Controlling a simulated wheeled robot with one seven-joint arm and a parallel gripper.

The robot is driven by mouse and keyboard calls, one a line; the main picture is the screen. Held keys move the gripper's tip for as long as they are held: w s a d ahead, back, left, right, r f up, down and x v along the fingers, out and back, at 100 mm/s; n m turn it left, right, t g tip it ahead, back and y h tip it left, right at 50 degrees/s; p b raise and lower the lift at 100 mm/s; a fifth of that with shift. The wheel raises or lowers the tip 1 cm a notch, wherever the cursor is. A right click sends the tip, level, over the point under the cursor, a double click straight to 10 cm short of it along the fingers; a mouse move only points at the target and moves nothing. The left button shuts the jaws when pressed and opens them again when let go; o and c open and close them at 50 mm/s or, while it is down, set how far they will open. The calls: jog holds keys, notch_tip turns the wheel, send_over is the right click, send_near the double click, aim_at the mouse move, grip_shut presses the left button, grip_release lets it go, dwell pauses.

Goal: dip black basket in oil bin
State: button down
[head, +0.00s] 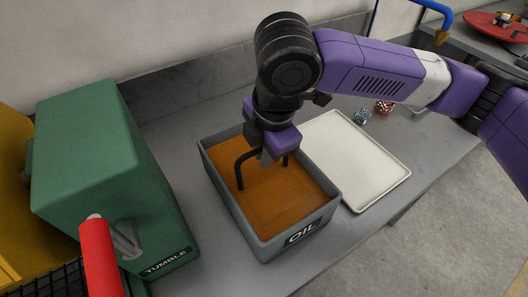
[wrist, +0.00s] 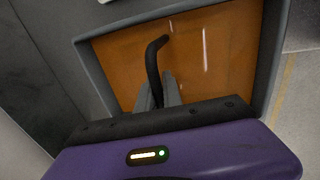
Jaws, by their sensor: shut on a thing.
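The oil bin (head: 328,214) is a grey open box with an "OIL" label, filled with brown-orange oil (head: 285,200). It also fills most of the wrist view, its grey rim at the left (wrist: 92,75). My gripper (head: 267,157) is over the far part of the bin, low above the oil, shut on the black basket's bent handle (head: 239,172). The handle also rises past my fingers in the wrist view (wrist: 153,62). Only the handle shows; the basket's body is hidden, apparently under the opaque oil. My fingers (wrist: 158,96) partly cover the handle.
A green machine marked "TUMBLE" (head: 85,150) with a red-gripped lever (head: 99,258) stands left of the bin. A cream tray (head: 352,160) lies empty close to its right. Small coil-like pieces, blue-grey (head: 362,116) and red (head: 384,106), lie behind the tray.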

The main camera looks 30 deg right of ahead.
dwell(0.4)
jog(key=w+p+v, duration=0.2)
jog(key=p+v, duration=0.8)
jog(key=v, duration=0.1)
jog(key=shift+r+p, duration=0.3)
jog(key=shift+r, duration=0.3)
dwell(0.5)
jog(key=shift+w, duration=0.15)
dwell(1.2)
jog(key=p+v, duration=0.2)
jog(key=v, duration=0.1)
jog(key=shift+w+p, duration=0.3)
jog(key=shift+p, duration=0.05)
dwell(0.7)
